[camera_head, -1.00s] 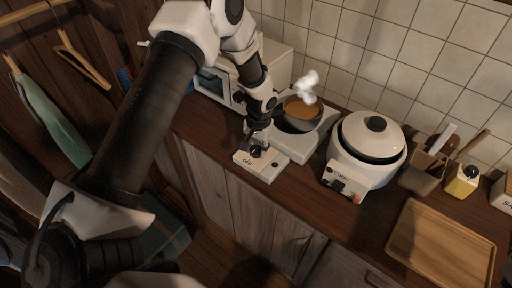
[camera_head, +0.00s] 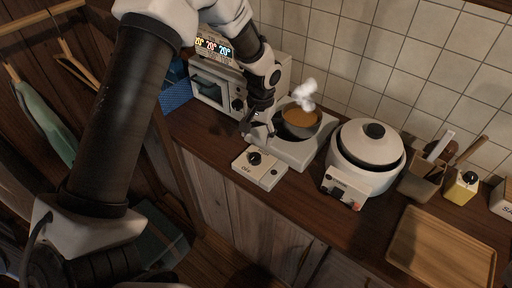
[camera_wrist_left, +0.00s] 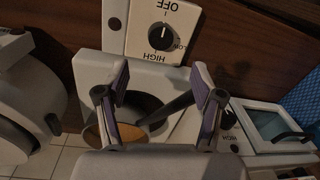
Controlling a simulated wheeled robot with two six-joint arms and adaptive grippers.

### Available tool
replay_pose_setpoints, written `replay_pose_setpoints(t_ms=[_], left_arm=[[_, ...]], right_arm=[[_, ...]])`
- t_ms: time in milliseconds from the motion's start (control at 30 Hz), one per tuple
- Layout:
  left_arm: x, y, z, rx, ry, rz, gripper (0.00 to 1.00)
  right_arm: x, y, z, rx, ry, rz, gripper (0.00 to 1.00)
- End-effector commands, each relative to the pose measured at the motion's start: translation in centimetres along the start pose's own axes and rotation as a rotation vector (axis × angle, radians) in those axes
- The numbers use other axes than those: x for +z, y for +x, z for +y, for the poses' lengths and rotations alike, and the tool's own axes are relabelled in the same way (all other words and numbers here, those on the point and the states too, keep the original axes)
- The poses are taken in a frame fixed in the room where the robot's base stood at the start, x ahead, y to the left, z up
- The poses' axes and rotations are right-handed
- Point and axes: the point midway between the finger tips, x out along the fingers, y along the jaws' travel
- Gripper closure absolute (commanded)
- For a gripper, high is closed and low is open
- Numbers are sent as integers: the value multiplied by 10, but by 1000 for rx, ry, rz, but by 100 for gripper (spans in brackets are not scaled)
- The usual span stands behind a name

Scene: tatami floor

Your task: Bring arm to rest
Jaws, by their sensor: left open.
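My left arm comes in from the left, and its left gripper (camera_head: 257,122) is open and empty above the stove. In the left wrist view the gripper's two fingers (camera_wrist_left: 160,86) stand apart with nothing between them. The white control box (camera_head: 262,172) with a black knob (camera_head: 254,158) sits at the front of the stove, clear of the fingers. The wrist view shows the knob (camera_wrist_left: 163,36) among OFF and HIGH labels, its white mark toward OFF. A steaming pot of brown soup (camera_head: 302,119) stands on the stove plate (camera_head: 292,150). My right gripper is not in view.
A toaster oven (camera_head: 214,91) stands behind left, close to my arm. The tiled wall bounds the back.

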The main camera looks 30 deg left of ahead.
Motion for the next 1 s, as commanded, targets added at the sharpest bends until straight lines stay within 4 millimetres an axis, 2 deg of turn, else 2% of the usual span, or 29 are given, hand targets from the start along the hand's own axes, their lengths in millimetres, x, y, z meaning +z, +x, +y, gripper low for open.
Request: replay_pose_setpoints(t_ms=[100, 200, 700, 767, 867, 967, 1000], left_arm=[[0, -17, 0, -1, 1, 1, 33], [0, -22, 0, -1, 2, -1, 33], [2, -18, 0, -2, 2, -8, 33], [7, -6, 1, -6, 5, -33, 33], [34, 38, 4, -29, 25, -132, 33], [95, 92, 11, -45, 47, -293, 33], [125, 115, 16, -41, 53, -348, 33]], right_arm=[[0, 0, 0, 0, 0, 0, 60], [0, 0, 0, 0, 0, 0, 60], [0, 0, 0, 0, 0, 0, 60], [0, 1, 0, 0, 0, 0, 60], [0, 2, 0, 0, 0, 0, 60], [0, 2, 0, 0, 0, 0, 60], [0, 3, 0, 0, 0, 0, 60]])
